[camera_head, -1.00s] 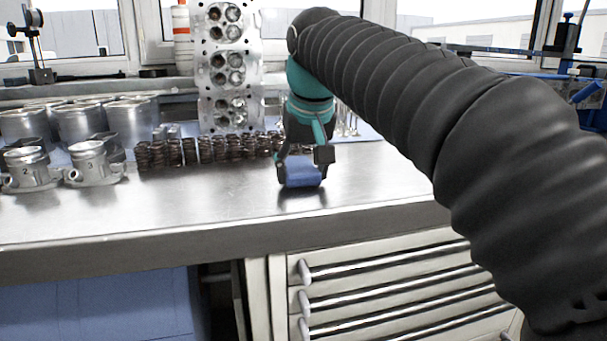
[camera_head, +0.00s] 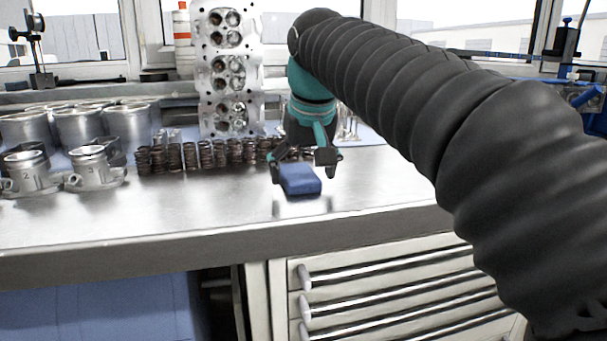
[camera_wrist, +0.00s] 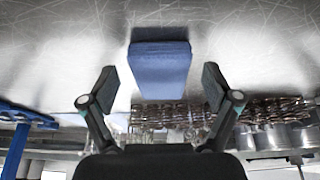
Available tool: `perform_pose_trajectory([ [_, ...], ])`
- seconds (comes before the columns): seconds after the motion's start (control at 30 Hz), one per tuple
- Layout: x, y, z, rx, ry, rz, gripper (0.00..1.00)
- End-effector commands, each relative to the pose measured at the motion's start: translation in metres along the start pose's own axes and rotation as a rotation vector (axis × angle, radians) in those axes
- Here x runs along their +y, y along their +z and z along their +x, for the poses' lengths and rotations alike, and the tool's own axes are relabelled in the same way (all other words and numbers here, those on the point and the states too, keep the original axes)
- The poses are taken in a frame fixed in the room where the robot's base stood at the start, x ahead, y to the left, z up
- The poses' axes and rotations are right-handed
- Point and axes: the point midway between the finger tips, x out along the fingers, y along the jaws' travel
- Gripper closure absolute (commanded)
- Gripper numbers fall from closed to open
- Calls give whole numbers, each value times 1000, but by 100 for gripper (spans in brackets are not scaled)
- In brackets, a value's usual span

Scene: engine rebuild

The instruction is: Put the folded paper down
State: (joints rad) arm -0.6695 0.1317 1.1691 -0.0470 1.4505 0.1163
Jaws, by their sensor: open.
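The folded paper is a blue block-like pad (camera_head: 300,179) on the steel bench top, near the front edge. My gripper (camera_head: 304,172) is open above and around it, with one finger to each side. In the wrist view the blue folded paper (camera_wrist: 160,70) lies ahead of the two spread fingertips of my gripper (camera_wrist: 158,88), with a gap on both sides. It appears to rest on the bench, apart from the fingers.
A row of dark valve springs (camera_head: 205,154) stands behind the paper, with a cylinder head (camera_head: 228,70) upright behind them. Pistons (camera_head: 90,165) and metal cylinders (camera_head: 78,127) stand at the left. The steel bench front (camera_head: 150,215) is clear. Drawers (camera_head: 390,285) are below.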

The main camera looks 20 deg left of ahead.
Motion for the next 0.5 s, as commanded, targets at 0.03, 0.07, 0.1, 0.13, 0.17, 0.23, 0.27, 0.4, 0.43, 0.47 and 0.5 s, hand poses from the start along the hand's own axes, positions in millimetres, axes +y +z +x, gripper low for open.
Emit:
perform_pose_trajectory([
  [0.03,0,-1,-10,3,0,0,12],
  [0.07,0,-1,-15,4,0,0,12],
  [0.1,0,-1,-23,4,0,0,12],
  [0.13,0,-2,-29,4,0,0,12],
  [0.17,0,-2,-35,4,-1,0,12],
  [0.23,0,-2,-50,4,-1,0,12],
  [0.27,0,-2,-57,3,0,0,12],
  [0.4,0,-2,-83,3,0,0,12],
  [0.43,0,-1,-88,3,0,0,12],
  [0.47,0,-1,-93,3,0,0,12],
  [0.5,0,-1,-95,2,0,0,12],
])
